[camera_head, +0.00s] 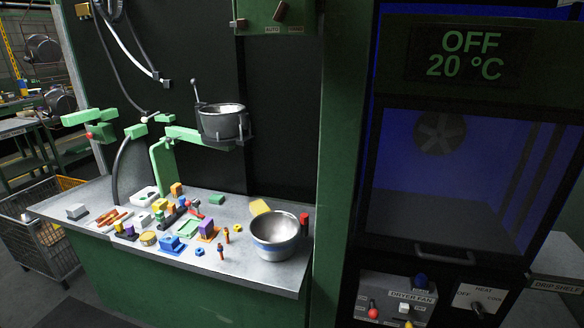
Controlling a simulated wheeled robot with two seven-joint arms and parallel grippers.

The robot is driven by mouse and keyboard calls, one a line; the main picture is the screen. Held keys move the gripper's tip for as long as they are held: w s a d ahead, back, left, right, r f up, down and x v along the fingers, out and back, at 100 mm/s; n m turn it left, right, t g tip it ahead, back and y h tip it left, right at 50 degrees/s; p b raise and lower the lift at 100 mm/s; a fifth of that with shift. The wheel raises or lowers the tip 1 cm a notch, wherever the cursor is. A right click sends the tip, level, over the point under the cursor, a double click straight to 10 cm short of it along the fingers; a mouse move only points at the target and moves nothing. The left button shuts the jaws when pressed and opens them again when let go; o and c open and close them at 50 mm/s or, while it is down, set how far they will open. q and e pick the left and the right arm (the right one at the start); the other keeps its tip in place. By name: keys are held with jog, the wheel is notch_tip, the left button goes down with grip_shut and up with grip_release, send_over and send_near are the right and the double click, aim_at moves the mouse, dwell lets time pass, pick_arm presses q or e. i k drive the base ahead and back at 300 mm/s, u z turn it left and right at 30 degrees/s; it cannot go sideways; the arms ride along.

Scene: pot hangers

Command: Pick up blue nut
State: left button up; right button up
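A small blue piece (199,252) that looks like the blue nut lies flat on the grey worktop (110,195), in the front middle. It is right of a larger blue block (172,243) and left of an upright orange bolt-like piece (220,250). It is too small to make out its hole clearly. Neither of my grippers shows in the head view.
A large metal bowl (276,234) stands right of the small parts. Several coloured blocks and tools crowd the middle. A pot (222,122) hangs above from a green bracket (162,160). A dryer cabinet (440,170) stands at the right.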

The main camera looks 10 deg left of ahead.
aim_at(199, 252)
jog(key=u, duration=0.05)
jog(key=k, duration=0.6)
jog(key=z, duration=0.65)
jog(key=i, duration=1.6)
jog(key=u, duration=1.15)
jog(key=i, duration=0.6)
jog(key=u, duration=0.55)
